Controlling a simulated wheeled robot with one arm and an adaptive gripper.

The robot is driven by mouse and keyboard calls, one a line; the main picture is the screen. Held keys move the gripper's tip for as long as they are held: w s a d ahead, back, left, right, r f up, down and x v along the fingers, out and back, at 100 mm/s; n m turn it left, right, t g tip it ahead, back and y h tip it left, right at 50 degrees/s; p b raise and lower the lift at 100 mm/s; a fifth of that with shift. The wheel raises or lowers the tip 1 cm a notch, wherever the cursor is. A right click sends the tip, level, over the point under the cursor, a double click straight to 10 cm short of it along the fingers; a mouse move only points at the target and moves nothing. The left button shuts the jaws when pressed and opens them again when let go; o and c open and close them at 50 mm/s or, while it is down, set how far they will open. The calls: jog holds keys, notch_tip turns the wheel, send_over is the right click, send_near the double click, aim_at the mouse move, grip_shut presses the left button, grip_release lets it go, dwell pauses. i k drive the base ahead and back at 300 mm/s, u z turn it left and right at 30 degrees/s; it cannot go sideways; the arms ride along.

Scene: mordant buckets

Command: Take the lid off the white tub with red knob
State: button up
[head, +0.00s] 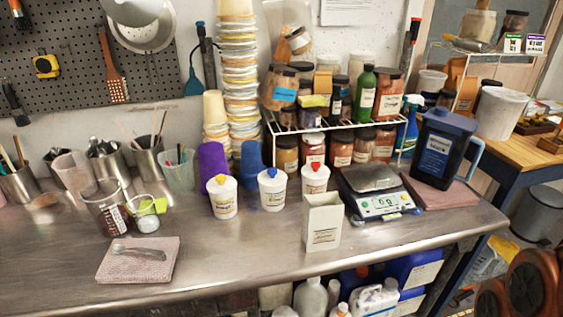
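The white tub with the red knob (315,185) stands upright on the metal counter, the rightmost of three similar small white tubs. Its lid (315,170) is on, with the red knob on top. A tub with a blue knob (272,192) stands close to its left, and a tub with a yellow knob (222,200) is further left. My gripper is not in view.
A white upright container (323,222) stands in front of the red-knob tub. A scale (378,198) sits close to its right. A jar rack (345,127) is behind. The metal counter (235,252) is clear at front centre.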

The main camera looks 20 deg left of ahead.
aim_at(315, 170)
jog(key=u, duration=1)
jog(key=i, duration=0.85)
jog(key=u, duration=0.95)
